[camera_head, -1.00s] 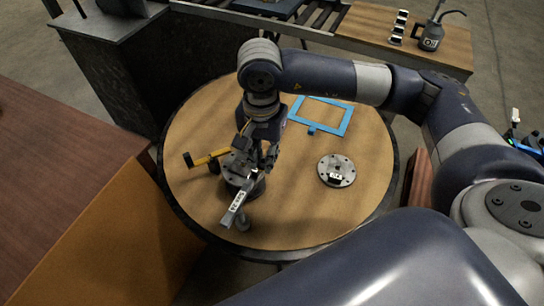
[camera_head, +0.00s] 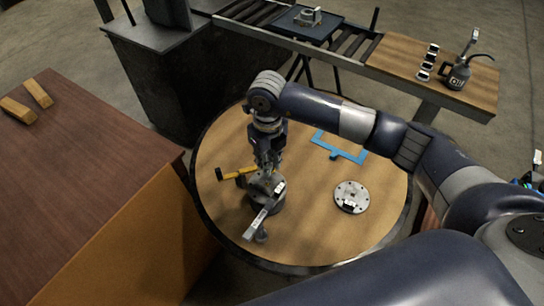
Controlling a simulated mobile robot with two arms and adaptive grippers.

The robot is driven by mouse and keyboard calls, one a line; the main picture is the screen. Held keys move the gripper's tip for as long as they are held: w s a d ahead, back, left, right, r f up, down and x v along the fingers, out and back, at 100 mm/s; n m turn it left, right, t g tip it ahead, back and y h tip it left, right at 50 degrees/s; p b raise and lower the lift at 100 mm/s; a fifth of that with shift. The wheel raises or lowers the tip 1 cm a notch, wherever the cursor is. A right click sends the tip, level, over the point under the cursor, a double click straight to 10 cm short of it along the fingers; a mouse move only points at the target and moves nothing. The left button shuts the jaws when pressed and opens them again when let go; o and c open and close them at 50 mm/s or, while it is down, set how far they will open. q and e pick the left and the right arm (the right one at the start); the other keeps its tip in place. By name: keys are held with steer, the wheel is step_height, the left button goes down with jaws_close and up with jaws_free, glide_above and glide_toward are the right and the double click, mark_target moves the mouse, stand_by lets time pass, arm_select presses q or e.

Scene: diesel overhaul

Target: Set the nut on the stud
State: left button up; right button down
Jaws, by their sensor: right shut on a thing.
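My right gripper (camera_head: 268,168) points down over a round grey metal hub (camera_head: 270,202) on the round wooden table. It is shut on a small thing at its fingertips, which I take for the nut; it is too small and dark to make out. The stud is hidden or too small to tell, so I cannot say whether nut and stud touch. A grey bar with a white label (camera_head: 262,217) slants from the hub toward the table's front edge. My left gripper is not in view.
A grey flange (camera_head: 351,197) and a blue frame (camera_head: 347,155) lie on the round table (camera_head: 320,235). A yellow-handled tool (camera_head: 237,173) lies left of the hub. A brown bench (camera_head: 95,180) stands left. A roller conveyor (camera_head: 355,55) and an oil can (camera_head: 457,76) are at the back.

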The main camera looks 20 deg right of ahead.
mark_target(267, 182)
steer(key=m, duration=0.1)
steer(key=m+p, duration=0.1)
steer(key=m, duration=0.1)
steer(key=m+p, duration=0.1)
steer(key=m, duration=0.1)
steer(key=shift+w+a+f, duration=0.15)
steer(key=shift+w, duration=0.2)
steer(key=m, duration=0.1)
steer(key=m+p, duration=0.1)
steer(key=m, duration=0.1)
steer(key=shift+w+f+m, duration=0.15)
steer(key=shift+f+m, duration=0.15)
steer(key=shift+f, duration=0.1)
steer(key=shift+f+b, duration=2.45)
steer(key=shift+f, duration=1.1)
steer(key=shift+f+b, duration=0.65)
steer(key=c, duration=1.4)
jaws_free()
steer(key=shift+r, duration=0.1)
step_height(267, 182, up, 12)
steer(key=shift+f, duration=0.1)
